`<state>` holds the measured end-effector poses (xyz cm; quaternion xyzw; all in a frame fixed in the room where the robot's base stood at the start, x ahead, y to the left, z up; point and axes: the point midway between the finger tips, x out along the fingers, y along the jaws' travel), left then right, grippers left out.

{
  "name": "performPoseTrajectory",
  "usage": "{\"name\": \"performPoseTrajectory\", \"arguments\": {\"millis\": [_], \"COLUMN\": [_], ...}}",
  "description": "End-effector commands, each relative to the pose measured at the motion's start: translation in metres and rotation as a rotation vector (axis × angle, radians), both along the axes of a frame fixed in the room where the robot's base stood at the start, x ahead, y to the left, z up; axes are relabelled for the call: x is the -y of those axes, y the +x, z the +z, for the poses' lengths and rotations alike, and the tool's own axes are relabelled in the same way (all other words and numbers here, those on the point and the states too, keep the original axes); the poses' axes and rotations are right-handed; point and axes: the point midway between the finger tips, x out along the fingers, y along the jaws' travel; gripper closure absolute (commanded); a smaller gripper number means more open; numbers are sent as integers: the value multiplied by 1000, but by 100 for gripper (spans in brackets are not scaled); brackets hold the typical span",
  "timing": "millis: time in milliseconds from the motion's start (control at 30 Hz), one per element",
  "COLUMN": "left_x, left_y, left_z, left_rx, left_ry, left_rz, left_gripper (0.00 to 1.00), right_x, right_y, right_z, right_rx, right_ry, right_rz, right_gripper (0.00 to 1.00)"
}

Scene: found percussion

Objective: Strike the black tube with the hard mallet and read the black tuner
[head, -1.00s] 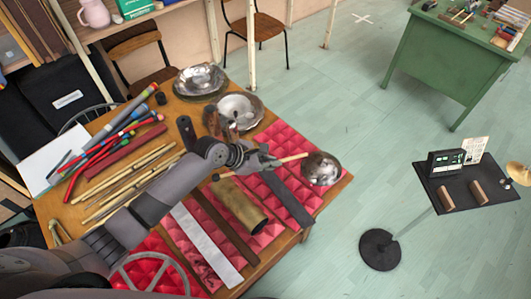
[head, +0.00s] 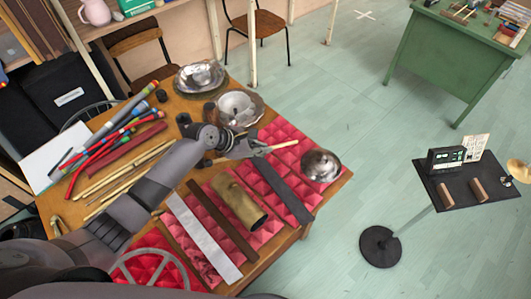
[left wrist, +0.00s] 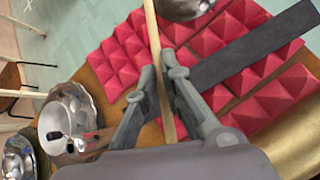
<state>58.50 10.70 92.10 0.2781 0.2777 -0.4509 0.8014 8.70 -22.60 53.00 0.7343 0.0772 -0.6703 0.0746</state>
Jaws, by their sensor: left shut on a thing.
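My left gripper (head: 258,149) is shut on the pale wooden stick of a mallet (head: 285,145), held above the table. A small dark end shows at the stick's left; the mallet's hardness cannot be told. In the left wrist view the stick (left wrist: 153,35) runs up from between the fingers (left wrist: 165,88). A dark grey bar (head: 285,192) lies on red foam, below and apart from the gripper. It looks flat, and I see no clear black tube. It also shows in the left wrist view (left wrist: 250,50). A black tuner (head: 446,160) with small lit displays stands on a black stand. My right gripper is out of view.
A brass tube (head: 238,203), a pale bar (head: 203,238) and a brown bar (head: 222,220) lie on the foam (head: 283,135). A metal bowl (head: 321,165) sits at its right end. Metal pans (head: 200,77) and several sticks share the table. Open floor separates table and stand.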

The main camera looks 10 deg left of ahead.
Motion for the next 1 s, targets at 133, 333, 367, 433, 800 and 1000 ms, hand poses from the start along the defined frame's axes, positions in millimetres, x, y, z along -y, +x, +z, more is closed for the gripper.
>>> {"name": "performPoseTrajectory", "arguments": {"millis": [133, 333, 367, 433, 800, 1000], "left_x": [-1, -1, -1, -1, -54, -41], "left_y": [1, 1, 1, 1, 31, 18], "left_z": [0, 1, 1, 0, -9, 5], "left_rx": [0, 0, 0, 1, 18, 11], "left_ry": [0, -1, -1, 0, 14, 12], "left_rz": [0, 0, 0, -1, -192, -198], "left_gripper": [100, 100, 100, 100, 100, 100], "right_x": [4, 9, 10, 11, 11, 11], "right_y": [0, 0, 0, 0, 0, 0], "right_z": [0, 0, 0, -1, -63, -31], "right_rx": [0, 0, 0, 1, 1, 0], "right_ry": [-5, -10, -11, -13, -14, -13], "right_rz": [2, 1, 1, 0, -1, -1], "right_gripper": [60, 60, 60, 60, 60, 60]}}
